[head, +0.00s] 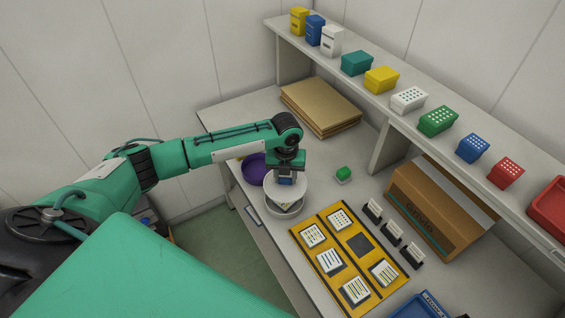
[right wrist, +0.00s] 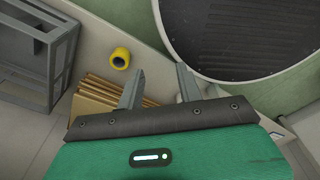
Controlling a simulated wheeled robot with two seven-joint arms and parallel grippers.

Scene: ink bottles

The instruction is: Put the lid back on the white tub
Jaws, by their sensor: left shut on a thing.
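The white tub (head: 271,206) stands near the table's left edge in the head view, with its front inside partly showing. My left gripper (head: 285,182) is over it, pointing down and shut on the round white lid (head: 299,190). The lid is over the tub's back part, and a gap shows between its front edge and the tub's front rim. Whether the lid touches the rim at the back is hidden. My right gripper (right wrist: 160,86) shows only in the right wrist view. Its two fingers are apart with nothing between them.
A purple bowl (head: 253,168) stands close behind the tub to the left. A yellow tray (head: 324,262) with several white cards is at the front right. In the right wrist view, a yellow roll (right wrist: 120,57) lies beyond the fingers.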

